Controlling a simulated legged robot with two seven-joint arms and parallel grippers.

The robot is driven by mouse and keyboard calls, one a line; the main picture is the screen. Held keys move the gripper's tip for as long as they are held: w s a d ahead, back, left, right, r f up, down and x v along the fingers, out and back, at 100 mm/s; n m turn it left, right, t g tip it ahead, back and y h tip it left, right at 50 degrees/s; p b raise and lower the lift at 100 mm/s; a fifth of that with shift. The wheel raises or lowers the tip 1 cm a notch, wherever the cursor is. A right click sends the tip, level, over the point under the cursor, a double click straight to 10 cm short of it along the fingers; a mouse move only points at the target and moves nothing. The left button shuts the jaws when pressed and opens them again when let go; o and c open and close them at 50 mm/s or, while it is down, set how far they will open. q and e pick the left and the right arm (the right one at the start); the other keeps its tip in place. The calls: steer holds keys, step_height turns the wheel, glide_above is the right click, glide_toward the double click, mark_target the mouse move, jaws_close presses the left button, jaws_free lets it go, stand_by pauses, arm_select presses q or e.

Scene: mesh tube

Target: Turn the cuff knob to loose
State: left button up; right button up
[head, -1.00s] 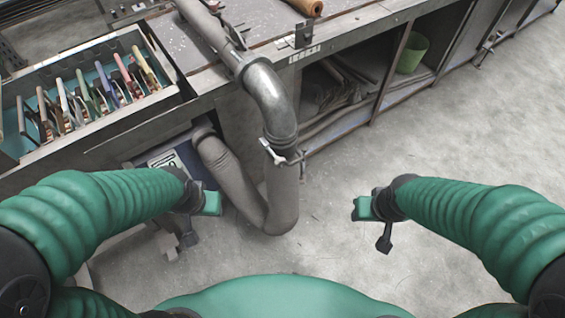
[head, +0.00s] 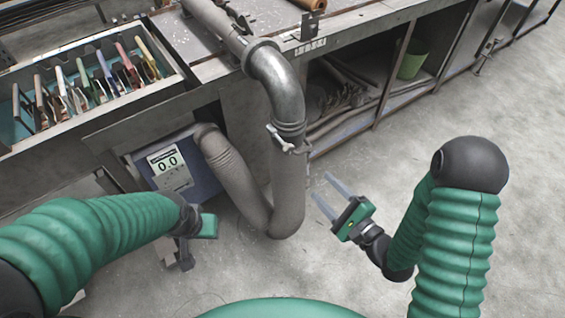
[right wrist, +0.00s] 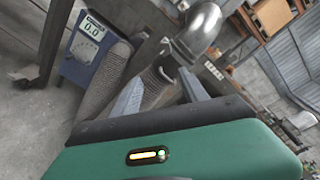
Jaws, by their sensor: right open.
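The cuff (head: 288,140) is a metal band with a small knob, around the joint where the metal elbow pipe (head: 276,85) meets the grey mesh tube (head: 288,190). My right gripper (head: 325,191) is open and empty, to the right of the tube and below the cuff, its fingers pointing up and left toward the tube. In the right wrist view its two fingers (right wrist: 160,90) are spread, with the tube and elbow beyond them. My left gripper (head: 204,228) is at lower left, apart from the tube; its fingers are not clear.
A blue box with a display reading 0.0 (head: 172,165) stands behind the tube's left side. A bench with a tray of coloured-handled tools (head: 95,85) is at left. A green bin (head: 411,58) sits on the shelf at right. The floor (head: 390,150) at right is clear.

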steer(key=m, duration=0.1)
steer(key=b, duration=1)
glide_toward(290, 151)
steer(key=shift+m+t+y, duration=0.3)
steer(key=shift+y, duration=0.1)
steer(key=x, duration=0.7)
steer(key=f+b+x, duration=0.1)
steer(key=x, duration=0.3)
jaws_close()
